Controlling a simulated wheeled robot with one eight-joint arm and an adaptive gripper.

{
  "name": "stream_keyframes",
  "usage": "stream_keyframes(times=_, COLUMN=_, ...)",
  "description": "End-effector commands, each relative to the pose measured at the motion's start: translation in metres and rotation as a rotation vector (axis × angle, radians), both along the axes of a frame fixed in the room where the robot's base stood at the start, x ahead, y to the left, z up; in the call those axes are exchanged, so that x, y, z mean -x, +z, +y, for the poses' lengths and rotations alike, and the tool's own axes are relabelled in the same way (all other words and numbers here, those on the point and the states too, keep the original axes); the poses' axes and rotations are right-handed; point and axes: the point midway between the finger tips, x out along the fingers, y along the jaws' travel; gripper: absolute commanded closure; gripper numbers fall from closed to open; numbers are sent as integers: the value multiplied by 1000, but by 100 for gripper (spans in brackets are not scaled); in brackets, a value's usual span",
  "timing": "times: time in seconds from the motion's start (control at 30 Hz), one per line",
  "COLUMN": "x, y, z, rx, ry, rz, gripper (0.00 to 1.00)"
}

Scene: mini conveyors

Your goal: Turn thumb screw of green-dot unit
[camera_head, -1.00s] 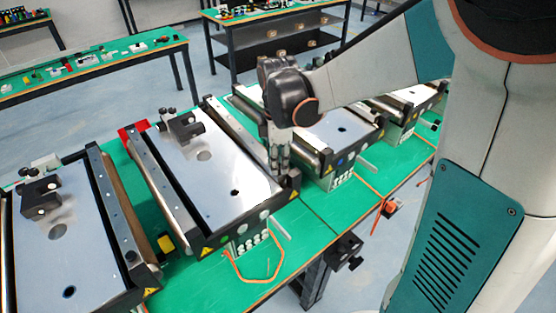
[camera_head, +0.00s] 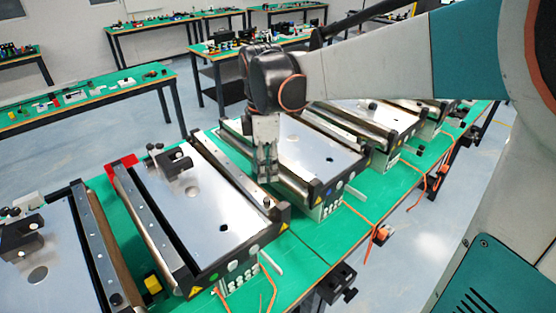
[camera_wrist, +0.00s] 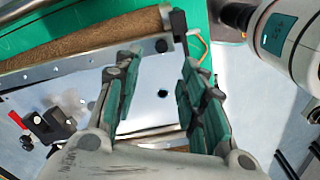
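Several conveyor units with silver plates stand in a row on the green bench. In the wrist view my gripper (camera_wrist: 158,95) is open and empty, the fingers apart over a plate with a dark hole. A dark knob (camera_wrist: 161,46) shows on the rail beyond the fingers.
Another unit (camera_head: 325,158) with a blue dot on its front stands close to the right. A unit (camera_head: 50,260) with a rail knob (camera_head: 117,298) stands on the left. Orange cables (camera_head: 268,285) hang at the bench front. A red part (camera_head: 122,163) lies behind.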

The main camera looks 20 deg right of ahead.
Motion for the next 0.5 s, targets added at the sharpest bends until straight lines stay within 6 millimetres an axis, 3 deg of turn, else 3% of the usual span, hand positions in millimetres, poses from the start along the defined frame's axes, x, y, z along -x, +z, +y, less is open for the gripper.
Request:
stream_keyframes(times=0.2, x=4, y=21, z=1, rx=0, ry=2, rz=0, gripper=62)
stream_keyframes(times=0.5, x=4, y=23, z=1, rx=0, ry=2, rz=0, gripper=62)
